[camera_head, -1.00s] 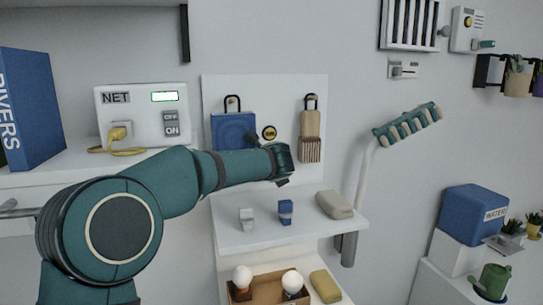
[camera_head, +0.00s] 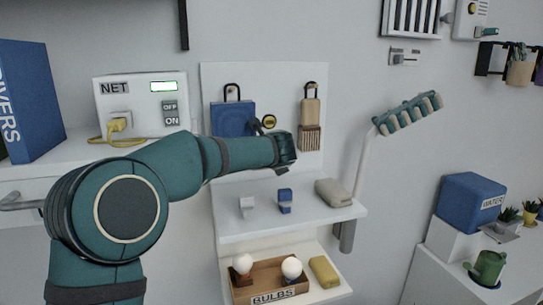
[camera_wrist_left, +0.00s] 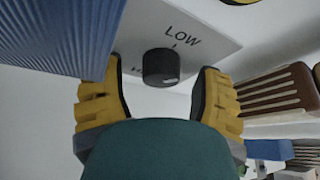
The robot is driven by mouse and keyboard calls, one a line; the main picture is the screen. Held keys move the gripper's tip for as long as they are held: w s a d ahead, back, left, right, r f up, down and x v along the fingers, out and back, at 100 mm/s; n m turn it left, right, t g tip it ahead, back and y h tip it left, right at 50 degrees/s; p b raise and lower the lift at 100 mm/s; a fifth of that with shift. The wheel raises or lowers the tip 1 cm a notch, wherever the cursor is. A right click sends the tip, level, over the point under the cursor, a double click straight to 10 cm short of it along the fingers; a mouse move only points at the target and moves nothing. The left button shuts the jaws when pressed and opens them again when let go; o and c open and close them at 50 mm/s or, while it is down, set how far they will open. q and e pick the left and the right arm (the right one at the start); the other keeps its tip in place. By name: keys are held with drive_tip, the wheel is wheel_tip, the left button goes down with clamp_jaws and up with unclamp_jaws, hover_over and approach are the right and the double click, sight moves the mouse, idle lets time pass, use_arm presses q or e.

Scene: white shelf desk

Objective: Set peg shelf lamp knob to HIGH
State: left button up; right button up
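The lamp knob (camera_wrist_left: 161,67) is a black round dial on a white plate (camera_wrist_left: 190,28) in the left wrist view. The word LOW shows beside it with a short mark; another label is mostly hidden behind the knob. My left gripper (camera_wrist_left: 160,90) has its two yellow fingers apart, one on each side of the knob, with visible gaps. In the head view the left gripper (camera_head: 287,150) is at the pegboard (camera_head: 275,80), above the shelf, and the knob is hidden there. The lamp (camera_head: 408,113) stands on the right with a teal head. My right gripper is not in view.
A blue hanging item (camera_head: 232,119) is left of the gripper, close to the left finger in the wrist view. A brush (camera_head: 310,125) hangs to the right. Small blocks and a beige object (camera_head: 333,192) lie on the shelf (camera_head: 280,225) below.

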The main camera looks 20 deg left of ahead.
use_arm(q)
drive_tip(key=v, duration=1.2)
drive_tip(key=shift+s+a+f, duration=0.1)
